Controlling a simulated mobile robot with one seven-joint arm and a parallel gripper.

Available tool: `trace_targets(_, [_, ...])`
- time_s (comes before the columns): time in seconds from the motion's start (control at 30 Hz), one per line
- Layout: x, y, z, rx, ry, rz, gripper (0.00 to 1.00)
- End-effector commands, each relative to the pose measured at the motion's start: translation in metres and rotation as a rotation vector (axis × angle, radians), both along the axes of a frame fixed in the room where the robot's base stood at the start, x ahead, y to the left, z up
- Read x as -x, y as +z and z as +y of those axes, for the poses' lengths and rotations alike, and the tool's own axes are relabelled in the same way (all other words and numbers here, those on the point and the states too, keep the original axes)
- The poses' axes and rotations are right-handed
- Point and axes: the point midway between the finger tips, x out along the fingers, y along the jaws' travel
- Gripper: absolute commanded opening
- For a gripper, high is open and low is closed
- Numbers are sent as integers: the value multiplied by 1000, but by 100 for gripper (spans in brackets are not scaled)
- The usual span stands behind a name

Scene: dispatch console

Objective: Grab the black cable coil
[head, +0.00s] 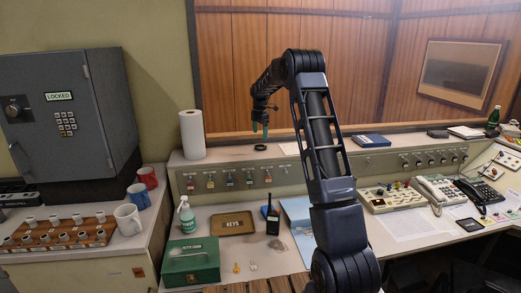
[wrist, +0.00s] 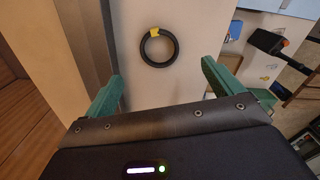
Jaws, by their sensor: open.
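The black cable coil (head: 260,147) lies flat on the top ledge of the console. In the wrist view the coil (wrist: 158,47) is a black ring with a yellow tag at its upper edge. My gripper (head: 260,130) is above the ledge at the coil, with a gap below its green fingertips. In the wrist view its two green fingers (wrist: 163,85) are spread wide and empty, and the coil lies ahead of them, between their lines. Nothing covers the coil in the wrist view.
A paper towel roll (head: 192,134) stands on the ledge to the left. A dark blue book (head: 372,140) lies to the right. The wooden panel wall (head: 235,70) rises close behind the ledge.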

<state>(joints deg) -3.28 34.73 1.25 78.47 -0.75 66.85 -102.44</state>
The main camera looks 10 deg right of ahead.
Motion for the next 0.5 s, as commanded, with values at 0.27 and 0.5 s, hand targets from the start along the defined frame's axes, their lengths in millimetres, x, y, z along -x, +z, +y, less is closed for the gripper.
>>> trace_targets(0.27, [0, -26, 0, 1, 0, 0, 92])
trace_targets(0.5, [-1, -51, -2, 0, -1, 1, 92])
